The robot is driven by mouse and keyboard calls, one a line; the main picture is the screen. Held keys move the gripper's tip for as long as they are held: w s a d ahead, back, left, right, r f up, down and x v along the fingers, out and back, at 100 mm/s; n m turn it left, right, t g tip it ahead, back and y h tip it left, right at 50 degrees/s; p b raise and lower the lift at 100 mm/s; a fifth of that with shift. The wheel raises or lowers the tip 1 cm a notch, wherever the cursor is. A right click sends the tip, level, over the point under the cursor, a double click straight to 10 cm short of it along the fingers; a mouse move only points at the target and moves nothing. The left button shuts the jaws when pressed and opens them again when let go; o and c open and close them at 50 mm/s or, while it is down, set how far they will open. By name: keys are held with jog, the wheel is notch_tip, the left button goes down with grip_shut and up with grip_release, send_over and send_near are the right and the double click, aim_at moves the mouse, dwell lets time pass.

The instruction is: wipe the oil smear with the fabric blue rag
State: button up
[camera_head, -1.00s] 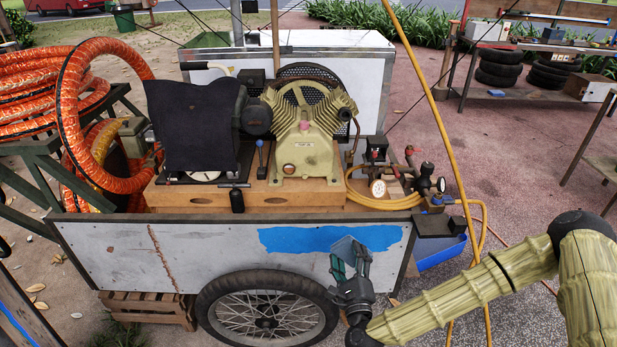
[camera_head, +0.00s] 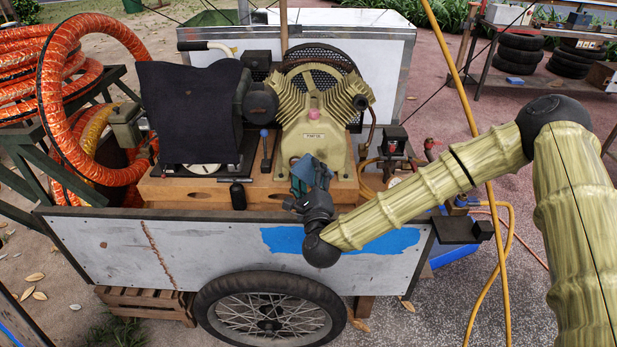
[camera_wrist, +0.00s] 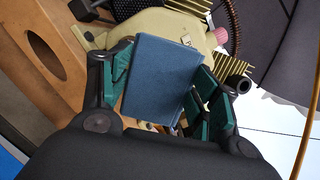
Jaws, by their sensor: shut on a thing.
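My gripper (camera_head: 312,176) is in front of the compressor on the cart. It is shut on a folded blue rag, and green finger pads lie on either side of it. The blue rag (camera_wrist: 163,78) shows large between the fingers in the wrist view. The beige compressor (camera_head: 318,125) stands on a wooden base, just behind the gripper. I cannot make out an oil smear in either view; part of the compressor and base is hidden behind the gripper and rag.
The cart's white side panel (camera_head: 120,250) has a blue painted patch (camera_head: 385,240). A black cloth (camera_head: 188,115) hangs left of the compressor. Orange hose (camera_head: 62,120) is coiled at the left.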

jog(key=shift+w+d, duration=0.2)
jog(key=shift+w, duration=1.65)
jog(key=shift+w+p, duration=0.35)
jog(key=shift+w, duration=0.45)
jog(key=shift+w+b, duration=0.3)
jog(key=shift+w, duration=0.4)
jog(key=shift+s+d+b, duration=0.15)
jog(key=shift+d+b, duration=0.25)
jog(key=shift+d, duration=1.55)
jog(key=shift+w+b, duration=0.2)
jog(key=shift+b, duration=0.15)
jog(key=shift+a, duration=0.15)
